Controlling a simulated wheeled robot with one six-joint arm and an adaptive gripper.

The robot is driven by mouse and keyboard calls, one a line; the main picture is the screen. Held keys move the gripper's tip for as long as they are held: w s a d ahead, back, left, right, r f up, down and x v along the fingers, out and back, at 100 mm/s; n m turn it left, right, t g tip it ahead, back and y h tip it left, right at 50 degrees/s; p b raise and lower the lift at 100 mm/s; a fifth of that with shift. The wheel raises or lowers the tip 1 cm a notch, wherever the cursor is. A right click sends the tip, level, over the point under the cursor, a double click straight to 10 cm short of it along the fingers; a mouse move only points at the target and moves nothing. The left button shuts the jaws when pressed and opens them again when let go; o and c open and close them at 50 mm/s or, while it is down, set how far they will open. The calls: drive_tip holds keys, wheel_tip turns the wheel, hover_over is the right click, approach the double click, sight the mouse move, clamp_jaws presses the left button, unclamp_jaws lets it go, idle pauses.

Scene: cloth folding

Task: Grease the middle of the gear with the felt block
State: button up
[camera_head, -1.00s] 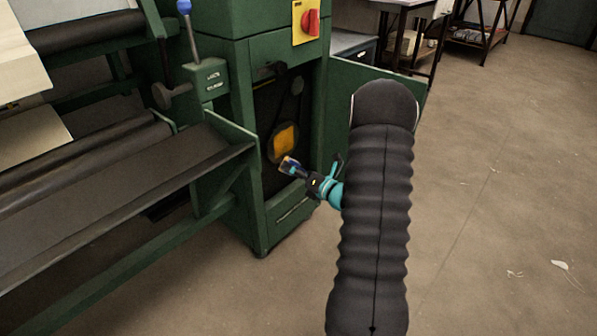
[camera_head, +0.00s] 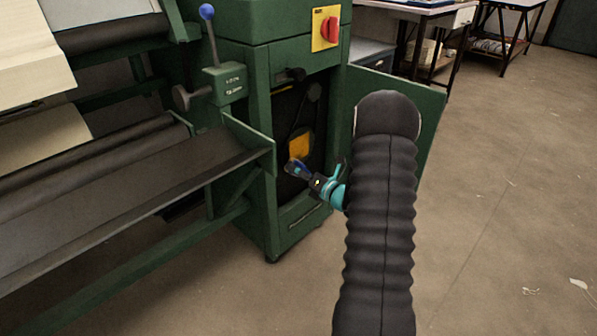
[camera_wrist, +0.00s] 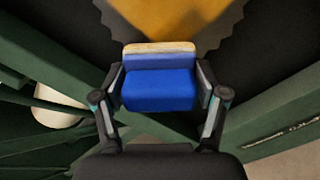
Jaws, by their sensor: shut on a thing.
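The gear (camera_head: 299,146) is inside the open green cabinet, with an orange patch at its middle. In the wrist view, the orange patch (camera_wrist: 175,15) and part of the toothed rim show at the top, beyond the block. My gripper (camera_head: 308,176) is shut on the felt block (camera_wrist: 160,90), which is blue with a pale tan far face. The fingers grip the block from both sides. The block is in front of the cabinet opening, just below the gear in the head view. I cannot tell whether the block touches the gear.
The cabinet door (camera_head: 425,125) stands open at the right, close to my arm. A green trough (camera_head: 130,195) juts out to the left of the opening. A red switch (camera_head: 330,28) and a blue-knobbed lever (camera_head: 207,12) sit above.

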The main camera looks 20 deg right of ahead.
sight(304, 166)
drive_tip(key=shift+x, duration=0.95)
idle(0.4)
drive_tip(key=shift+d, duration=0.15)
drive_tip(key=shift+w+d, duration=0.25)
drive_tip(key=shift+d, duration=0.55)
drive_tip(key=shift+w+d, duration=0.25)
drive_tip(key=shift+d, duration=0.6)
drive_tip(key=shift+w+d, duration=0.4)
drive_tip(key=shift+d, duration=0.35)
drive_tip(key=shift+w+d, duration=0.35)
drive_tip(key=shift+d, duration=0.4)
drive_tip(key=shift+s+a, duration=0.25)
drive_tip(key=shift+a, duration=0.75)
drive_tip(key=shift+s+a, duration=0.25)
drive_tip(key=shift+a, duration=0.7)
drive_tip(key=shift+c, duration=0.4)
drive_tip(key=shift+s+a+b, duration=0.15)
drive_tip(key=shift+s+a, duration=0.15)
drive_tip(key=shift+a, duration=0.5)
drive_tip(key=shift+s+a+b, duration=0.15)
drive_tip(key=shift+s+a, duration=0.2)
drive_tip(key=shift+a, duration=0.4)
drive_tip(key=shift+s+d, duration=0.1)
drive_tip(key=shift+d, duration=0.05)
